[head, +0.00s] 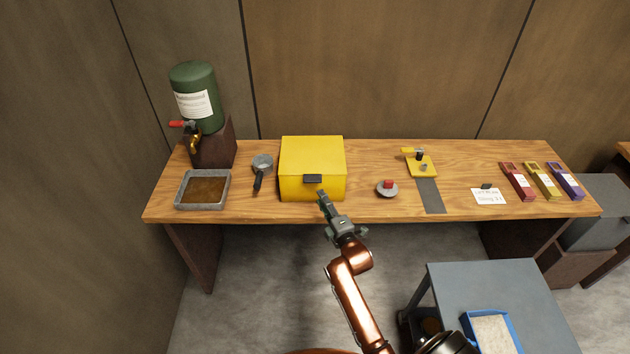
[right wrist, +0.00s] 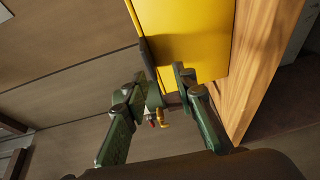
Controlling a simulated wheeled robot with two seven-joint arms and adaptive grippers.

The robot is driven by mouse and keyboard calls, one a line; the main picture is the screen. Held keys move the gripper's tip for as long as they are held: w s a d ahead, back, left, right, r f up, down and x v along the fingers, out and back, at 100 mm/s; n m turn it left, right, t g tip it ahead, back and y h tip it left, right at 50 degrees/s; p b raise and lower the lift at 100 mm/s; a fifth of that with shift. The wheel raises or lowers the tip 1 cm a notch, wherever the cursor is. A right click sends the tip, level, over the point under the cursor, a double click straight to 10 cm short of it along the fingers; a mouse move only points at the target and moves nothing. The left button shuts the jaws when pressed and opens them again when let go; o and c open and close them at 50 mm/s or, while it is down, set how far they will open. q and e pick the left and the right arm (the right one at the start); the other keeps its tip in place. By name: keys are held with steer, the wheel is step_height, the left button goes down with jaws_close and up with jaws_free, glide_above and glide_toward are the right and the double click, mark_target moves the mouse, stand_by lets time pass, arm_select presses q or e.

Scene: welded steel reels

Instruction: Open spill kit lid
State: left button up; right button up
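The spill kit is a yellow box (head: 297,188) on the wooden bench, with its lid (head: 312,153) down. A dark latch or handle tab (head: 313,178) sits at the front lid edge. My right gripper (head: 321,196) is in front of the box, just below and right of the tab. In the right wrist view my right gripper (right wrist: 160,74) has its fingers apart beside the yellow box (right wrist: 190,30). The dark tab (right wrist: 150,62) shows between the fingertips; whether they touch it I cannot tell. My left gripper is not in view.
On the bench (head: 370,207), a grey scoop-like tool (head: 261,166) lies left of the box and a red-knobbed disc (head: 387,188) right of it. A green tank (head: 195,95) and grey tray (head: 202,189) stand far left. A grey cart (head: 490,285) stands at front right.

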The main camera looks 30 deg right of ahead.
mark_target(314, 182)
steer(key=w, duration=0.2)
steer(key=w+d+r, duration=0.1)
steer(key=w, duration=0.4)
steer(key=shift+w+d+r, duration=0.2)
steer(key=shift+w+r, duration=0.1)
steer(key=shift+w, duration=0.1)
jaws_close()
stand_by(0.4)
